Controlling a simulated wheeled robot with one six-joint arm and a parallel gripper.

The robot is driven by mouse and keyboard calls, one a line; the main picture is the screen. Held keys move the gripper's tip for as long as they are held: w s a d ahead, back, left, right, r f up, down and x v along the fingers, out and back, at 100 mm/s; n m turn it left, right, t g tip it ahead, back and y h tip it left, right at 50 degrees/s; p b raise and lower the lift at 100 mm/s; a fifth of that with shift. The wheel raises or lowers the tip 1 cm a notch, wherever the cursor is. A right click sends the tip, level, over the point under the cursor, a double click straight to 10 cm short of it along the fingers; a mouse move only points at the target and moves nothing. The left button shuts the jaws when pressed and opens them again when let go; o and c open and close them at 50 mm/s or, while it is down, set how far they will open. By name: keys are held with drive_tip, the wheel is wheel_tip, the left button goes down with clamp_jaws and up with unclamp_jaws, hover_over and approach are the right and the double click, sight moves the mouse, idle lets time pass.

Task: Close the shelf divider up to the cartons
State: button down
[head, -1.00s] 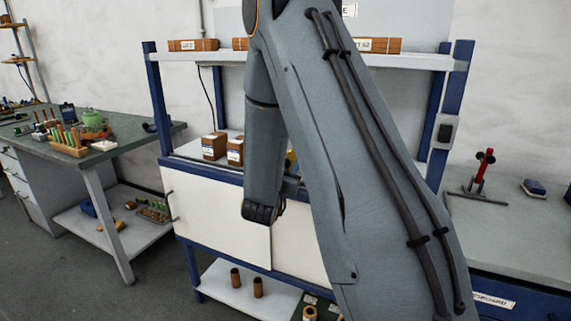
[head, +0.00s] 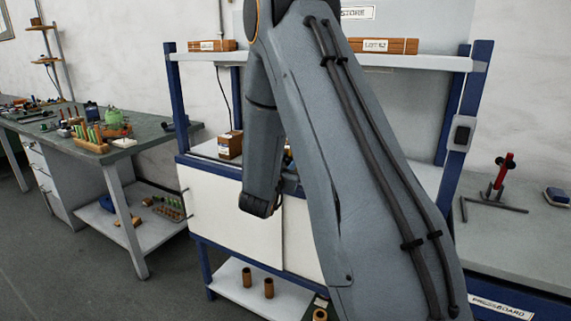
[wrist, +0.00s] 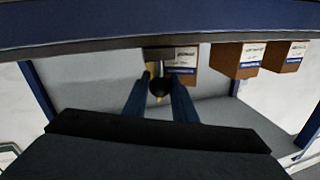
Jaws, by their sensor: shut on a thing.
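My gripper (wrist: 161,93) is shut on a round black knob (wrist: 160,87) in the wrist view. The knob appears to belong to the shelf divider, whose yellowish part (wrist: 152,69) shows just behind it. A brown carton with a white and blue label (wrist: 182,64) stands right beside the divider. I cannot tell if they touch. Two more cartons (wrist: 237,60) (wrist: 284,57) stand farther right, with gaps between them. In the head view one carton (head: 230,145) shows left of my arm. My arm hides the gripper's fingers, the divider and the other cartons.
The blue-framed bench (head: 235,210) has a shelf above (head: 215,57) with copper-coloured packs (head: 385,46). A dark beam (wrist: 150,22) crosses the wrist view close to the cartons. A cluttered workbench (head: 155,140) stands left and another bench (head: 520,240) right.

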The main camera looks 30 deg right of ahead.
drive_tip(key=c, duration=1.5)
unclamp_jaws()
drive_tip(key=shift+o, duration=0.2)
drive_tip(key=b+v, duration=0.1)
drive_tip(key=v, duration=0.7)
